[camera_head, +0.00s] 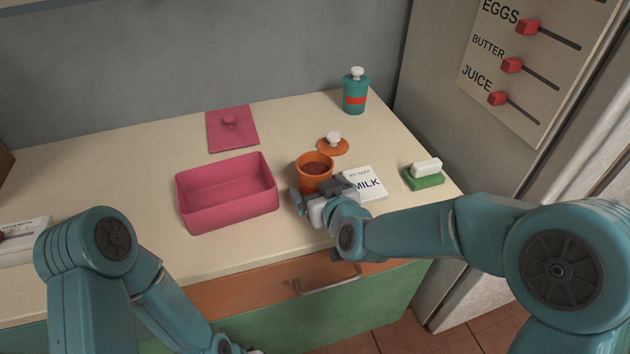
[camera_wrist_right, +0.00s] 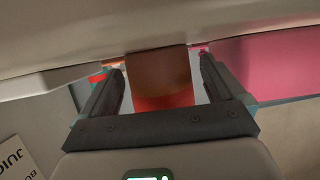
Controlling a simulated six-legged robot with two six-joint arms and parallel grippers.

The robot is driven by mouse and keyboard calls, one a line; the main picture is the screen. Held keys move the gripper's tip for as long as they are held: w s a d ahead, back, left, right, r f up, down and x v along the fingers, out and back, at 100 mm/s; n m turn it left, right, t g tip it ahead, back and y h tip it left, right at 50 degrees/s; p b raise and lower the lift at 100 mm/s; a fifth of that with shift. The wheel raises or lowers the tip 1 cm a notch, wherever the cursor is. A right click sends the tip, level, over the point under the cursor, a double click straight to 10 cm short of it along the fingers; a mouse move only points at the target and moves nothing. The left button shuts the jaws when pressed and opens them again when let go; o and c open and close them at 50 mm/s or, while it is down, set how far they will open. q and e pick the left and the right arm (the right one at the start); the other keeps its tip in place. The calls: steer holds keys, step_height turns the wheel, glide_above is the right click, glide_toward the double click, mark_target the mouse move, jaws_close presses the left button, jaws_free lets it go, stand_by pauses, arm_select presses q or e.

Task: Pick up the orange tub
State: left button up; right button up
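The orange tub (camera_head: 314,172) stands open on the counter, with dark reddish-brown contents, right of the pink bin. Its orange lid (camera_head: 333,144) with a white knob lies just behind it. My right gripper (camera_head: 318,192) is at the tub's near side, low over the counter. In the right wrist view the tub (camera_wrist_right: 162,85) shows between the two open fingers (camera_wrist_right: 160,88), with a small gap on each side. My left arm comes in at the lower left; its gripper fingers are cut off by the bottom edge.
The pink bin (camera_head: 228,212) is empty, with its pink lid (camera_head: 232,130) behind it. A milk card (camera_head: 364,184) lies right of the tub.

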steer(key=c, duration=1)
steer(key=shift+w+r, duration=0.1)
steer(key=shift+r, duration=0.45)
step_height(320, 180, up, 19)
steer(key=p, duration=0.9)
